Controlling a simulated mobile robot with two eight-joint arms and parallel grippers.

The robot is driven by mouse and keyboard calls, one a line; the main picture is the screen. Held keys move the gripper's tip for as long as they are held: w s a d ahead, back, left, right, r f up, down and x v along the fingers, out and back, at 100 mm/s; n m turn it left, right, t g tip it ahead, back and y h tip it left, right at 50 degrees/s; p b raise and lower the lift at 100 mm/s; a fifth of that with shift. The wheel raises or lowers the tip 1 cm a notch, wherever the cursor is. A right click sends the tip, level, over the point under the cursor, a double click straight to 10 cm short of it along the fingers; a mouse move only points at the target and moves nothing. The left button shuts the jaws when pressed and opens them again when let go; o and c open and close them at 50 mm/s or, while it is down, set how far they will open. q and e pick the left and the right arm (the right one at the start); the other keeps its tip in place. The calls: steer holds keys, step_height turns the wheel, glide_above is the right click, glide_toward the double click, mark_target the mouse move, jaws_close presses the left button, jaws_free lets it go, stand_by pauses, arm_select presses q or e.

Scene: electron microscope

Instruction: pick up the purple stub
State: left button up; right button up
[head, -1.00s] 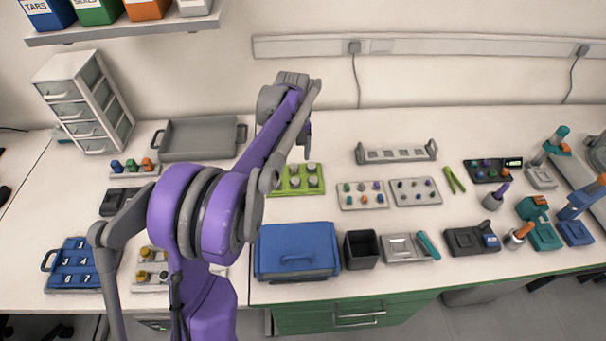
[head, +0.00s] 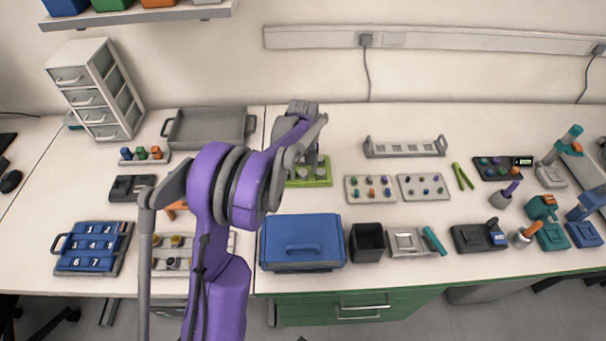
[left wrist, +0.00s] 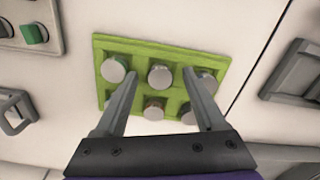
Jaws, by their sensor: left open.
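A lime-green holder (head: 322,183) with several grey-topped round stubs stands on the bench below my left gripper (head: 312,146). In the left wrist view the holder (left wrist: 127,43) lies under the open, empty fingers (left wrist: 158,76). One stub (left wrist: 160,77) shows between the fingertips. Another (left wrist: 153,108) with a brownish side is nearer the palm. A stub beside the right finger is partly hidden, with a hint of purple on its side. The side colours are too small to tell surely which stub is purple. My right gripper is not in view.
A blue case (head: 300,262) stands in front of the holder, with a dark open box (head: 367,238) beside it. Two grey trays of small coloured pieces (head: 371,189) (head: 424,187) are to the right. A grey tray (head: 207,130) lies to the back left.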

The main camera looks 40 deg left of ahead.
arm_select(q)
steer(key=shift+c, duration=0.2)
jaws_close()
